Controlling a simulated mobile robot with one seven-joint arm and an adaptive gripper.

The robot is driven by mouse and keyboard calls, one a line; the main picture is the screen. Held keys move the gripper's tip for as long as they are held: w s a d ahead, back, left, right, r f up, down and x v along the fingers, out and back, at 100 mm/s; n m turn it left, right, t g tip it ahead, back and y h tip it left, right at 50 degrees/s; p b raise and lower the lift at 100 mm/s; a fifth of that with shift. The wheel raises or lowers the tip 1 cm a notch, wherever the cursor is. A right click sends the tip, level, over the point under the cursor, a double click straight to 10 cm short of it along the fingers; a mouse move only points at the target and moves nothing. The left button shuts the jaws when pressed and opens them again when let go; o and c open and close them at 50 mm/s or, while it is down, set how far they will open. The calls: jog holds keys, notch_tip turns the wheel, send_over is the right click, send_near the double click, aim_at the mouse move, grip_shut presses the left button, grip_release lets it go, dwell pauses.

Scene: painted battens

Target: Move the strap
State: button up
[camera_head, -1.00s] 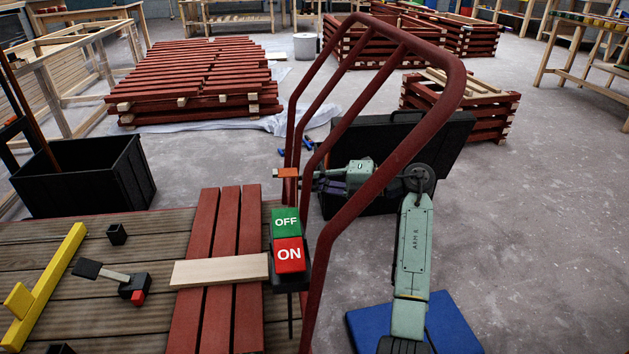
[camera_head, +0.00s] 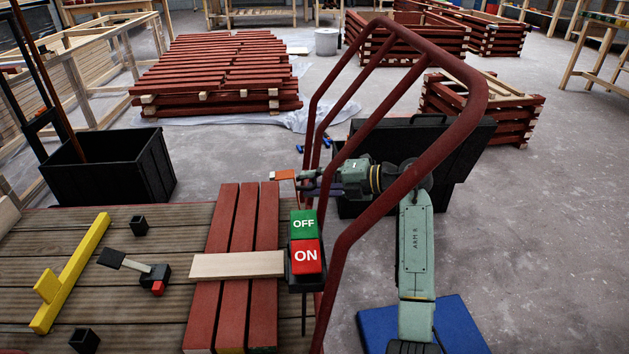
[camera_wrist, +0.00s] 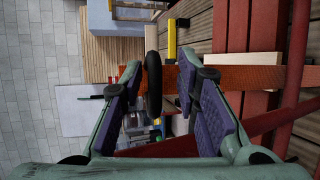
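An orange-brown strip (camera_head: 284,175), which looks like the strap, shows at the tip of my gripper (camera_head: 304,181), just left of the red handrail. In the wrist view the orange strip (camera_wrist: 240,77) runs sideways across and behind my fingertips. It reaches past both fingers. My gripper (camera_wrist: 163,75) has its two purple-padded fingers apart. A black rounded thing (camera_wrist: 153,85) shows between them; I cannot tell what it is. The fingers hide part of the strip, and whether they touch it is unclear.
The red tubular handrail (camera_head: 345,245) curves close around my arm. A control box with OFF and ON buttons (camera_head: 306,257) sits beside red battens (camera_head: 240,225) on the deck. A black bin (camera_head: 105,180) stands left, and an open black case (camera_head: 463,150) behind my arm.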

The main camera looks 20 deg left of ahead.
jog(key=shift+r, duration=0.15)
jog(key=shift+w+d+r, duration=0.1)
jog(key=shift+d, duration=0.2)
jog(key=v, duration=1.1)
jog(key=shift+d, duration=0.2)
